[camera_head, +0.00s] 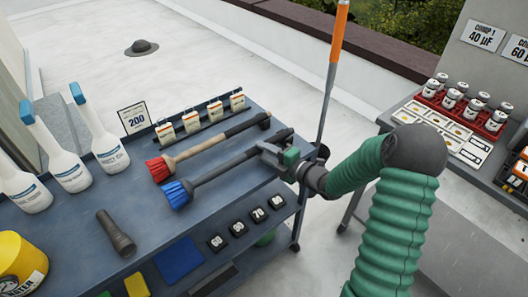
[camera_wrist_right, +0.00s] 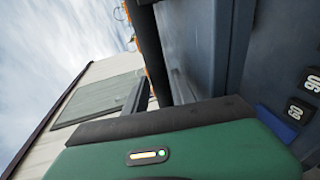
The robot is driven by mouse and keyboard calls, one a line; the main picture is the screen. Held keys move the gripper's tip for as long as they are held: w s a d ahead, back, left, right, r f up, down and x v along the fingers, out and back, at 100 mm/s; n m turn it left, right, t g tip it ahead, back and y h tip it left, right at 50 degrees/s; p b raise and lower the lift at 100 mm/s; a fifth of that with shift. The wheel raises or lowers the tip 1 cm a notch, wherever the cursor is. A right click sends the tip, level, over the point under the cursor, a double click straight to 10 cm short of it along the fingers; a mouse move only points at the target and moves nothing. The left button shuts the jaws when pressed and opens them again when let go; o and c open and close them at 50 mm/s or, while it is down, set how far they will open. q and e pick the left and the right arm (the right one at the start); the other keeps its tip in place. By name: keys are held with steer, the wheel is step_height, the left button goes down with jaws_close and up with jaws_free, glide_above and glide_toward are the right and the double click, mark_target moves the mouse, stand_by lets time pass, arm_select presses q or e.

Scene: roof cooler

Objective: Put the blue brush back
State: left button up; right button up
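The blue brush (camera_head: 176,194) lies at a slant near the front edge of the blue table, bristles toward the lower left. Its dark handle (camera_head: 222,170) runs up to the right, beside the red brush (camera_head: 158,169) and roughly parallel to it. My right gripper (camera_head: 268,150) is at the far part of this handle, at the table's right end. Its fingers overlap the handle, and whether they are closed on it is unclear. The right wrist view shows the green gripper body (camera_wrist_right: 180,152) with a dark pad; no brush can be made out there. My left gripper is out of view.
An orange-handled pole (camera_head: 338,35) rises behind my gripper. A second table (camera_head: 465,180) stands right.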

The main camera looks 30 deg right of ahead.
steer(key=shift+o, duration=1.4)
steer(key=p+v, duration=0.1)
steer(key=v, duration=1.5)
steer(key=shift+s+p, duration=0.35)
steer(key=shift+s, duration=0.05)
